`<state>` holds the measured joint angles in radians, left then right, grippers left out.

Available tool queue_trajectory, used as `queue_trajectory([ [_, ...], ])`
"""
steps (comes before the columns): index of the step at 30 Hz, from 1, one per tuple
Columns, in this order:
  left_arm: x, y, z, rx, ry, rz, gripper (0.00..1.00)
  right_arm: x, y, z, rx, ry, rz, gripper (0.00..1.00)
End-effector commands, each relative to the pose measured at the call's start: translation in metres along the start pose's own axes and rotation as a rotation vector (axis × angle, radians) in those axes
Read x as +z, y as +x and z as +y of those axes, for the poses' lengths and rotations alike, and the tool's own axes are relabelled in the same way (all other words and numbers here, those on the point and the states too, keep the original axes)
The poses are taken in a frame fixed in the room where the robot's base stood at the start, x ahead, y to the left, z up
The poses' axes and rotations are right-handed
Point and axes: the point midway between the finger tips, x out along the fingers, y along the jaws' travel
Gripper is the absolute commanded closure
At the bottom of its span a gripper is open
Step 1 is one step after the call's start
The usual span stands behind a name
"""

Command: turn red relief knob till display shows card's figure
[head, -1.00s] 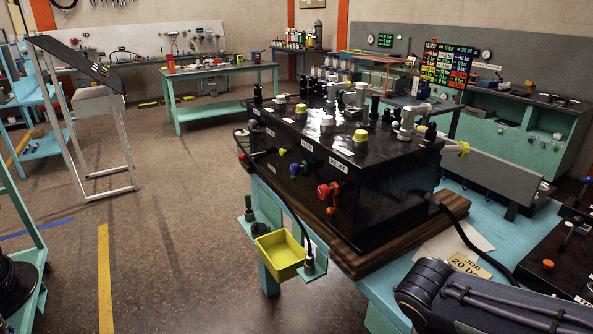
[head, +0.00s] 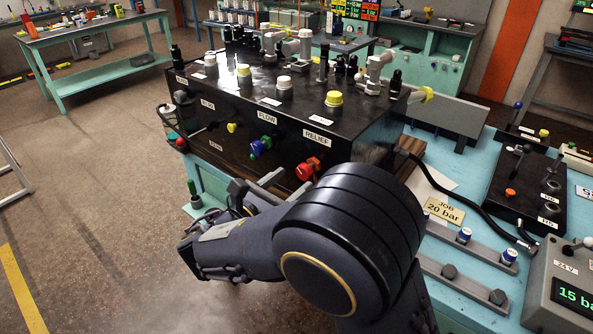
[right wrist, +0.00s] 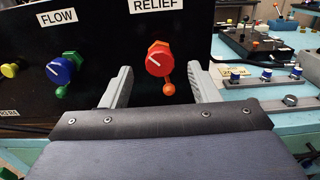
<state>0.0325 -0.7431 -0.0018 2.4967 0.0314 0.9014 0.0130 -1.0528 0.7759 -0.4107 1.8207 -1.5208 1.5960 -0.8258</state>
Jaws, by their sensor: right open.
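The red relief knob (head: 308,168) is on the front of the black hydraulic box, under the RELIEF label. In the right wrist view the knob (right wrist: 159,60) shows a white pointer line aimed to the upper left. My right gripper (head: 257,184) is open in front of the panel; in the right wrist view its grey fingers (right wrist: 163,84) appear either side of the knob, with no visible contact. The card (head: 443,211) reads "JOB 20 bar". The green display (head: 575,296) at lower right shows 15 bar, its edge cut off. My left gripper is out of view.
The blue FLOW knob (head: 260,146) and a small yellow knob (head: 232,128) sit left of the red one. A black hose (head: 462,216) runs from the box across the blue bench. A black control box (head: 527,190) stands at right.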

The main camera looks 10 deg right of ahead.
Motion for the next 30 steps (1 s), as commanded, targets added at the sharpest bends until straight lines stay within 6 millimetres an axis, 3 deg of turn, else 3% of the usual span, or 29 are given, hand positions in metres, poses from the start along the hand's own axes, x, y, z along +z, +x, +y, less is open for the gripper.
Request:
queue_trajectory([
  [7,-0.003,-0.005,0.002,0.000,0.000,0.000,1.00,0.000,0.033,-0.001,-0.001,0.001,0.002,0.45],
  [18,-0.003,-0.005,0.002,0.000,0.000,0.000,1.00,-0.001,0.038,0.000,0.000,0.001,0.002,0.46],
  [28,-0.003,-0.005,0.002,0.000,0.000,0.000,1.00,-0.001,0.038,0.000,0.000,0.001,0.003,0.89],
  [30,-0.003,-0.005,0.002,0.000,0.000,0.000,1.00,-0.001,0.038,0.000,0.000,0.002,0.003,0.89],
])
